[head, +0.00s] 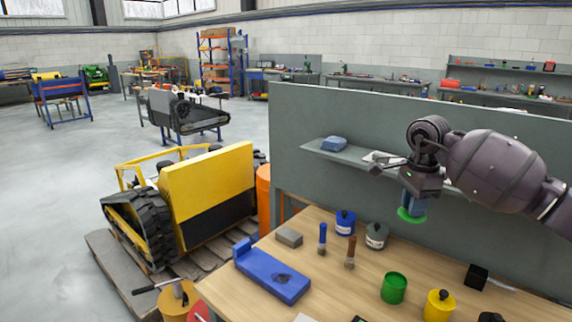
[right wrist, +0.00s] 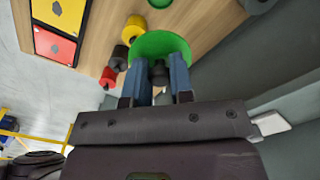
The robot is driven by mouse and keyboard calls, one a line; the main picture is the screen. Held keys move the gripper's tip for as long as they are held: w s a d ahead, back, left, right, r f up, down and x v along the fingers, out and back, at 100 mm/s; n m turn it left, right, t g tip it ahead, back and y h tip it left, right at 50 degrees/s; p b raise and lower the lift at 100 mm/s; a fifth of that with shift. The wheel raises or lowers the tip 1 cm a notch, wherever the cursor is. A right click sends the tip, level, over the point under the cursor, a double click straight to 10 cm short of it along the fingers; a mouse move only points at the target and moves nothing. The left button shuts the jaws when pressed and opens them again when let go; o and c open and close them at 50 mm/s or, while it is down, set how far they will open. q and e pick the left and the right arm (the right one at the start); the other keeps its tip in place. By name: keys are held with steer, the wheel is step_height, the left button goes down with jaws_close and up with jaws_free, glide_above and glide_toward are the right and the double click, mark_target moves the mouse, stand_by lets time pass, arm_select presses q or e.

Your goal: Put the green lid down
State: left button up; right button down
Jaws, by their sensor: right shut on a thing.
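My right gripper (head: 413,205) is shut on the green lid (head: 410,217) and holds it in the air above the workbench, in front of the grey back panel. In the right wrist view the green lid (right wrist: 160,43) lies across the tips of the two blue fingers (right wrist: 160,78), with its dark knob between them. A green can (head: 394,289) stands on the bench, lower in the head view than the lid and apart from it. Its top looks open. My left gripper is not in view.
The wooden bench (head: 330,285) also bears a blue can (head: 345,223), a grey can (head: 376,237), a yellow can (head: 439,306), two brushes, a grey block (head: 289,237), a blue block (head: 272,277) and a black box (head: 476,277). A shelf (head: 350,154) juts from the panel (head: 300,120).

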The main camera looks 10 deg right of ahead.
steer(key=shift+w+a+n, duration=0.1)
steer(key=shift+n, duration=0.8)
steer(key=shift+a+n, duration=0.55)
steer(key=shift+n, duration=0.65)
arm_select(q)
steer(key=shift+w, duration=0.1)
arm_select(e)
steer(key=s+a+f+n, duration=1.2)
steer(key=s+a+n, duration=0.1)
steer(key=a, duration=0.3)
steer(key=shift+s+f+n, duration=0.15)
steer(key=shift+f+n, duration=0.2)
steer(key=shift+n, duration=0.45)
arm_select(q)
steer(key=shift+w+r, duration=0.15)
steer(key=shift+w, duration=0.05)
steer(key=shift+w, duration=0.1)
arm_select(e)
steer(key=shift+d, duration=0.1)
